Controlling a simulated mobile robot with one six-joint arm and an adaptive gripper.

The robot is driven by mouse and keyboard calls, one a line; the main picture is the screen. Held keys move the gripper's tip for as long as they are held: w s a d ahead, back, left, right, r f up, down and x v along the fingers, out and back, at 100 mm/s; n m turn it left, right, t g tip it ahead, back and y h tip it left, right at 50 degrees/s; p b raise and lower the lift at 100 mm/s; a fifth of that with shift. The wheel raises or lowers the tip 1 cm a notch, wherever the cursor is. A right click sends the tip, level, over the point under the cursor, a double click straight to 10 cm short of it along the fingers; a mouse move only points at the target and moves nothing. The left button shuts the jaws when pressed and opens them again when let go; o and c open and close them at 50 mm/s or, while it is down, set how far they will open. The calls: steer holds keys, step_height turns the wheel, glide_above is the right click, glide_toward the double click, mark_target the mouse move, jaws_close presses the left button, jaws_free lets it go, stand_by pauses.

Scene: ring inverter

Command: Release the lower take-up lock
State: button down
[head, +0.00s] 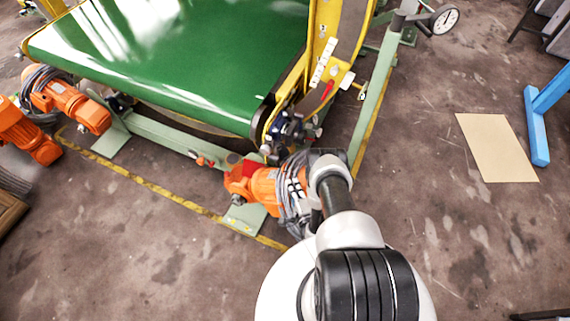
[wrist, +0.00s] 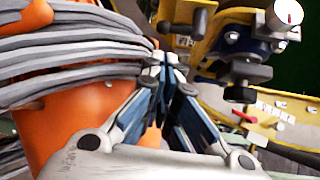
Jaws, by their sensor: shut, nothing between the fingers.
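My gripper (wrist: 166,62) is shut with nothing between its fingers. In the wrist view its tips are beside the grey cable coils (wrist: 70,60) on an orange motor (wrist: 85,120). A dark bearing block with black knobs (wrist: 240,93) stands to the right of the tips, apart from them. In the head view this dark take-up hardware (head: 292,128) sits at the belt frame's lower corner, just beyond my wrist, and my fingers are hard to make out. A red lever (head: 328,90) is on the yellow frame above it. I cannot tell which part is the lower lock.
The green belt (head: 190,50) and its yellow side frame (head: 322,40) fill the upper middle. An orange motor (head: 255,185) with cables is close by my wrist. A green leg (head: 378,90) with a dial gauge (head: 444,19) rises behind.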

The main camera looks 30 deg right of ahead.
steer(key=b+x, duration=0.3)
steer(key=x, duration=0.7)
steer(key=shift+b, duration=0.35)
